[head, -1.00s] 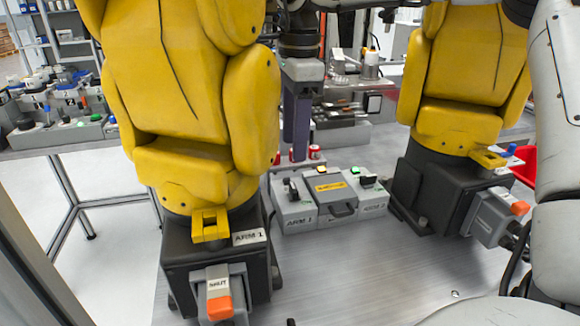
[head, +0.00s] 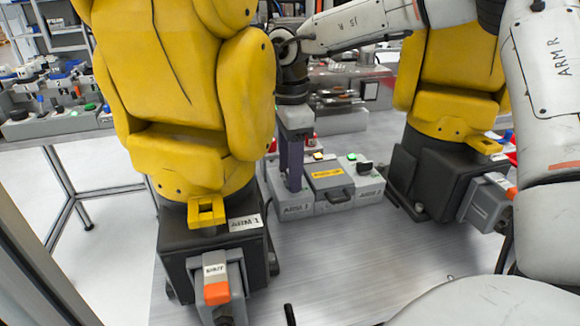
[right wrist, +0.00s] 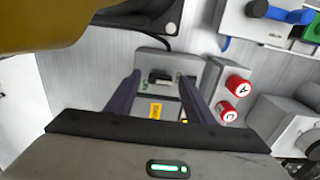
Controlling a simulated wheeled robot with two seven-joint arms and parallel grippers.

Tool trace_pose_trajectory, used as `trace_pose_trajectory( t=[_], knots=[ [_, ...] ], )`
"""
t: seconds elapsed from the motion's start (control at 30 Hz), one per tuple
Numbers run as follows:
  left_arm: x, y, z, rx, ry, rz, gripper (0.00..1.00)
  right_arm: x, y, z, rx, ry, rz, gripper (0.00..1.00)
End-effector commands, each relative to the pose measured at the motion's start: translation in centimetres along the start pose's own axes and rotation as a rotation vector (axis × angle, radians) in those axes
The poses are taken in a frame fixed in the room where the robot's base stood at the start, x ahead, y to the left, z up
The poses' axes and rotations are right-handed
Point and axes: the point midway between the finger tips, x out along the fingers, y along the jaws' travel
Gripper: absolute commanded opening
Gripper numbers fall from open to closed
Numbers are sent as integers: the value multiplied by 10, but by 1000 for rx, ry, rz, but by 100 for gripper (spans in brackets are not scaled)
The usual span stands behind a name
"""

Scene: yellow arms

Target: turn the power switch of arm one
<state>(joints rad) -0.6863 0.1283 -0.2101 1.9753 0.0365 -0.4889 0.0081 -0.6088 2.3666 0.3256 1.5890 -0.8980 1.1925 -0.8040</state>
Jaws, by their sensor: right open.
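The grey arm one control box (head: 296,207), labelled ARM 1, stands on the metal floor plate behind the left yellow arm's base. My right gripper (head: 292,187) points down at this box, its purple fingers hiding the switch in the head view. In the right wrist view, the black power switch (right wrist: 159,76) on its grey box shows between the open fingers of my right gripper (right wrist: 158,81). The fingers appear to flank the switch; I cannot tell whether they touch it. My left gripper is not in view.
A middle box (head: 326,174) with a yellow label and the right-hand control box (head: 367,187) with a black knob adjoin it. Yellow arms stand on both sides. Red caps (right wrist: 238,85) lie right of the fingers in the wrist view.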

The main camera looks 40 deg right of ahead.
Motion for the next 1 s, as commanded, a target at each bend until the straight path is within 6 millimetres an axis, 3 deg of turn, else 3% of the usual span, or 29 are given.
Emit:
trace_pose_trajectory(
  t=[0.1, 0.33, 0.67, 1.0],
  knots=[
    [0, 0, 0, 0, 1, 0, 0, 0, 0, 0, 0, 0, 0, 45],
    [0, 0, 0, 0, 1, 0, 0, 0, 0, 0, 0, 0, 0, 7],
    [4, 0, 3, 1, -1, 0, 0, 0, 0, 0, 46, 0, -1, 7],
    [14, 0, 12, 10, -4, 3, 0, 1, -1, 0, 280, 0, -3, 7]
  ],
)
